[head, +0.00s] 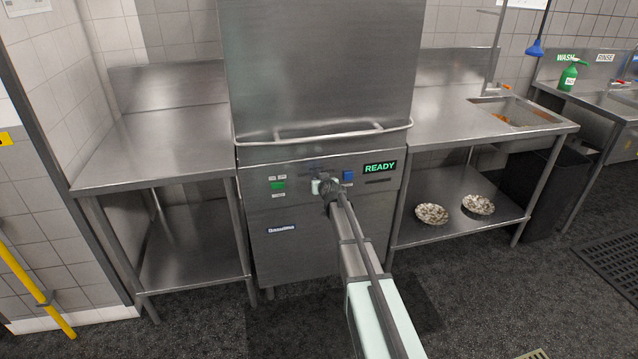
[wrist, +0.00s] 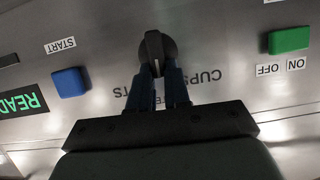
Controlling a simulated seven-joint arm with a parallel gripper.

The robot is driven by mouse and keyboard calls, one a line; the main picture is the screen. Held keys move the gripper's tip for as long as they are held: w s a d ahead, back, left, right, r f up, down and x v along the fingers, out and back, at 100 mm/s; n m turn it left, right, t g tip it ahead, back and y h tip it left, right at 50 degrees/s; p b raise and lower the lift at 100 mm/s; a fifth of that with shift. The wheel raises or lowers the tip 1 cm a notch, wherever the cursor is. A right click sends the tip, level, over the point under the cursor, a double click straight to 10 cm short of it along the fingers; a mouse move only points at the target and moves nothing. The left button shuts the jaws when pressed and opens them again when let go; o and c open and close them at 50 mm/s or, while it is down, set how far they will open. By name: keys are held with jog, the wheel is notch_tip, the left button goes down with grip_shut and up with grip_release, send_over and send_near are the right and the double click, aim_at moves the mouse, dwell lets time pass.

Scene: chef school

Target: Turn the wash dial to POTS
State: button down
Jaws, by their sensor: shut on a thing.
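The wash dial (wrist: 156,48) is a round black knob with a raised ridge on the dishwasher's steel front panel. In the wrist view, which shows the panel upside down, the ridge runs roughly up and down the picture. My gripper (wrist: 160,82) is shut on the dial, with one dark finger on each side. A CUPS label (wrist: 203,77) shows right of the fingers; another label (wrist: 130,92), partly hidden by the fingers, shows to the left. In the head view my gripper (head: 326,188) is at the panel and covers the dial, so its setting cannot be read there.
A blue START button (wrist: 69,82) and the lit READY display (head: 380,167) are on one side of the dial. A green ON/OFF switch (wrist: 289,40) is on the other. The hood handle (head: 300,139) runs above the panel. Steel tables (head: 160,140) flank the machine.

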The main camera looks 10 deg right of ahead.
jog(key=m+y, duration=0.1)
jog(key=m, duration=0.1)
jog(key=d+m+y, duration=0.1)
jog(key=m+y, duration=0.1)
jog(key=d+f+m+y, duration=0.1)
jog(key=m, duration=0.1)
jog(key=shift+m+t, duration=0.3)
dwell(0.4)
dwell(0.4)
jog(key=c, duration=1.1)
grip_release()
jog(key=shift+s, duration=0.1)
jog(key=v, duration=1.3)
jog(key=shift+s+d+f, duration=0.1)
jog(key=shift+s+d, duration=0.15)
jog(key=shift+d, duration=0.05)
